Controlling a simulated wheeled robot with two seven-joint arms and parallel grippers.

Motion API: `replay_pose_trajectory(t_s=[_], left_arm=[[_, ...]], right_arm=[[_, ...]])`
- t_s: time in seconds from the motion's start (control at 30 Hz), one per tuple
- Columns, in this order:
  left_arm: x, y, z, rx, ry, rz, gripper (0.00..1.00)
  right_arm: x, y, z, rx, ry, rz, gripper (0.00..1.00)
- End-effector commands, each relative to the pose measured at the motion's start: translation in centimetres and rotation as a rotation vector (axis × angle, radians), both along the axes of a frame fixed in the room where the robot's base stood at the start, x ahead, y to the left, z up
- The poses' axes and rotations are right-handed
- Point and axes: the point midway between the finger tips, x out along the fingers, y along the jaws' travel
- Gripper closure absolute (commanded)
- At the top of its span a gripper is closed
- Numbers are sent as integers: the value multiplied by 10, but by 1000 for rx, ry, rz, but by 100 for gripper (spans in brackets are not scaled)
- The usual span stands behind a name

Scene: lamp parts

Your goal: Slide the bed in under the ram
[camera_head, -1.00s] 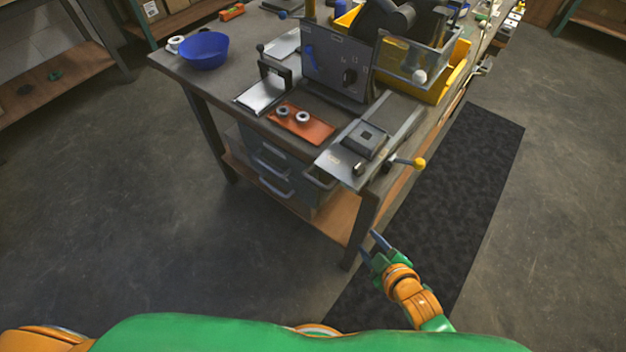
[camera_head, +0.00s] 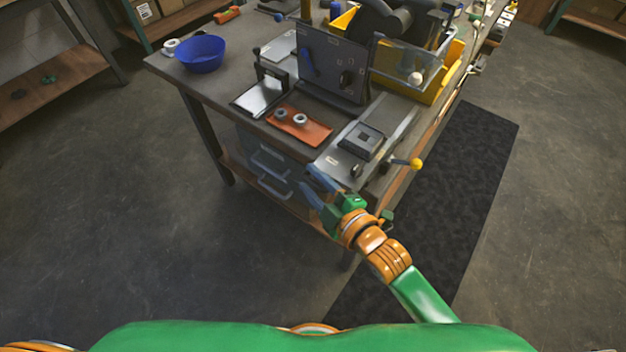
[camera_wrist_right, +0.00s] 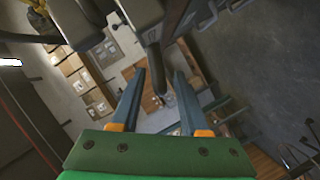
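The bed (camera_head: 340,166) is a flat grey plate at the bench's near right corner, carrying a square dark block (camera_head: 361,141). It lies in front of and to the right of an upright grey panel (camera_head: 333,68) with a dark knob. I cannot pick out the ram clearly; dark machinery (camera_head: 395,22) stands behind the panel. My right gripper (camera_head: 309,182) is open and empty at the near edge of the bed, where its fingers cover the bed's front handle. In the right wrist view the open fingers (camera_wrist_right: 162,98) have a dark rounded bar (camera_wrist_right: 157,68) between or beyond them; contact cannot be told.
A yellow-knobbed lever (camera_head: 415,164) sticks out right of the bed. An orange-brown mat (camera_head: 299,126) with two grey rings lies to its left. A blue bowl (camera_head: 202,53) stands at the far left. A yellow bin (camera_head: 447,78) is at the back right. The floor in front is clear.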

Motion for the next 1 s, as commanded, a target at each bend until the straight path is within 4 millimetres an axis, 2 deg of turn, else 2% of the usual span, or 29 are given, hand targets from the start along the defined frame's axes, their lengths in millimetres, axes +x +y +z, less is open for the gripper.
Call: replay_pose_trajectory(t_s=[0.03,0.13,0.17,1.0], left_arm=[[0,0,0,0,0,0,100],[0,0,0,0,0,0,100],[0,0,0,0,0,0,100],[-1,-1,-1,-1,1,0,100]], right_arm=[[0,0,0,0,0,0,70],[0,0,0,-1,1,0,97],[0,0,-1,-1,1,0,100],[-2,0,-5,-4,15,1,100]])
